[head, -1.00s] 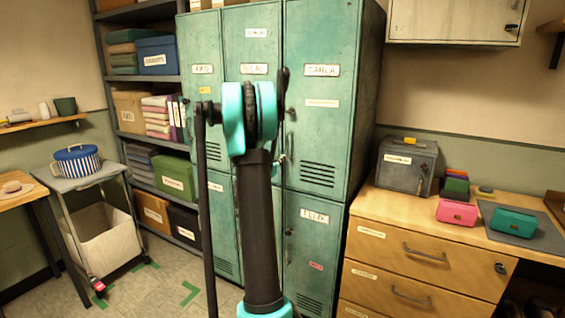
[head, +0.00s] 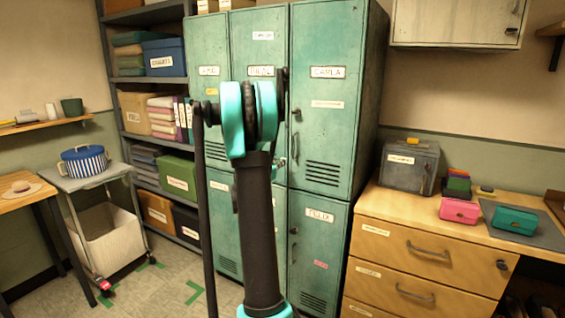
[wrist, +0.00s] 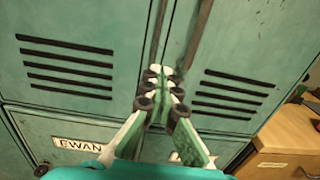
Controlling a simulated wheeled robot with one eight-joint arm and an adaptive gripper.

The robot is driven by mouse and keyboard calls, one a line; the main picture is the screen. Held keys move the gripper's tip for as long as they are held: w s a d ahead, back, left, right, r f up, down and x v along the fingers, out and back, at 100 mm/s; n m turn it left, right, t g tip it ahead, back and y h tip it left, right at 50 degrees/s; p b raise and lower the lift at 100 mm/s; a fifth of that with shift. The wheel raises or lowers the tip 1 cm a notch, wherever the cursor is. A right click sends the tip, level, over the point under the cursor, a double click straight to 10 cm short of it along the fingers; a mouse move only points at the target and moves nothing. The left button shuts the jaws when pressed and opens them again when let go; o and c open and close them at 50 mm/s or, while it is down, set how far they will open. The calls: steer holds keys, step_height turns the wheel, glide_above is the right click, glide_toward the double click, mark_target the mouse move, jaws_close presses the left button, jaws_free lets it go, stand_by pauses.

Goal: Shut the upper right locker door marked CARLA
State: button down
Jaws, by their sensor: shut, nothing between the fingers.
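The upper right locker door marked CARLA (head: 327,120) is teal, with a label, a blank strip and vent slots. In the head view its face looks about flush with the locker front. In the wrist view its lower part (wrist: 235,55) fills the upper right, with a dark strip along its left edge; I cannot tell whether this is a gap. My gripper (wrist: 160,72) is shut and empty, at the seam between this door and the upper middle door (wrist: 75,45). I cannot tell whether it touches. My arm hides the gripper in the head view.
Below are lower doors, one marked FELIX (head: 318,250). A wooden drawer unit (head: 420,255) stands close on the right, with a grey metal box (head: 408,166) on top. A shelf (head: 150,80) stands left of the lockers. A trolley (head: 95,177) stands on open floor at left.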

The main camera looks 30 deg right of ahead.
steer(key=s+a+r+n+t+y, duration=0.15)
steer(key=a+n+t+y, duration=0.45)
steer(key=a+n, duration=0.95)
steer(key=a+r+n+t+y, duration=0.2)
steer(key=a+n+t+y, duration=0.2)
steer(key=a+n+y, duration=1.1)
steer(key=s+a+f+n+g+h, duration=0.2)
steer(key=s+a+f+n+g, duration=0.5)
steer(key=s+a+f+n, duration=0.65)
steer(key=s+d+f+n+g+h, duration=0.1)
steer(key=s+f+n+g, duration=0.1)
steer(key=s+f, duration=0.3)
steer(key=s+d+f+n+g+h, duration=0.1)
steer(key=s+f+n+g, duration=0.2)
steer(key=s, duration=0.8)
step_height(320, 180, down, 3)
steer(key=shift+s+r+g+h, duration=0.15)
steer(key=shift+s+g+h, duration=0.15)
steer(key=shift+g, duration=0.4)
steer(key=c, duration=2.3)
jaws_free()
